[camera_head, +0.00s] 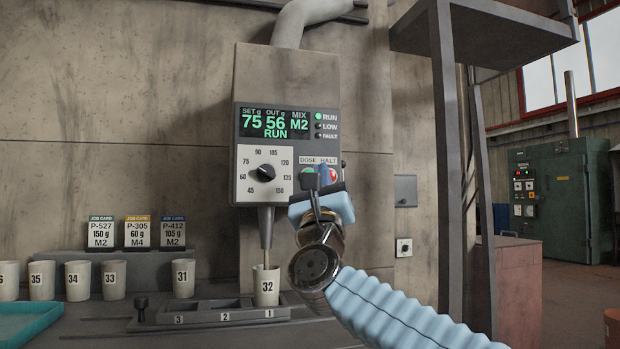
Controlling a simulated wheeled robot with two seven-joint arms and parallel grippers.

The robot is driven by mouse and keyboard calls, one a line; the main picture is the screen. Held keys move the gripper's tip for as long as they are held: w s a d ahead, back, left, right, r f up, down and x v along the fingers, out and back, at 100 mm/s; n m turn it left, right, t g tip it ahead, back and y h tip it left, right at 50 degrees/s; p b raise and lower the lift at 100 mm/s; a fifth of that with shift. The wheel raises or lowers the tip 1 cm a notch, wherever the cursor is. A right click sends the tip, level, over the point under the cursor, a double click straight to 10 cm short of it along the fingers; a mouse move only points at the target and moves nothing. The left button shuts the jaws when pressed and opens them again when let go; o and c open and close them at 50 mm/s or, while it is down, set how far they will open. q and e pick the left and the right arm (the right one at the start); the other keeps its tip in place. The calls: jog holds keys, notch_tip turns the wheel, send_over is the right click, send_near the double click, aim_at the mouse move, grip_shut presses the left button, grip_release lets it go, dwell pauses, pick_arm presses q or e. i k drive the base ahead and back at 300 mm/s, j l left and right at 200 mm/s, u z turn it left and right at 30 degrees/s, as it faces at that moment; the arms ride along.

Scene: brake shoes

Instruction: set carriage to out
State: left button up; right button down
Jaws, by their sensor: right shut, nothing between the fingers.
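A low dark carriage (205,317) with places marked 3, 2 and 1 lies on the bench below the dosing machine (290,75). A black knob (141,306) stands at its left end. White cup 32 (266,289) stands upright at its right end, under the spout (267,226). The display (274,123) reads SET 75, OUT 56, M2, RUN, and the green RUN lamp is lit. My right gripper (318,182) is shut and empty at the DOSE and HALT buttons, partly covering them; I cannot tell whether it touches them. My left gripper is out of view.
White cup 31 (183,278) stands behind the carriage. Cups 33 (114,281), 34 (78,282) and 35 (41,281) stand further left, behind a teal tray (28,322). Several job cards (138,232) stand behind them. A dark metal post (447,150) rises right of my arm.

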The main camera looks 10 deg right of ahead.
aim_at(173, 314)
jog(key=k+j, duration=0.2)
jog(key=k, duration=0.3)
jog(key=k+j, duration=0.2)
jog(key=k, duration=0.25)
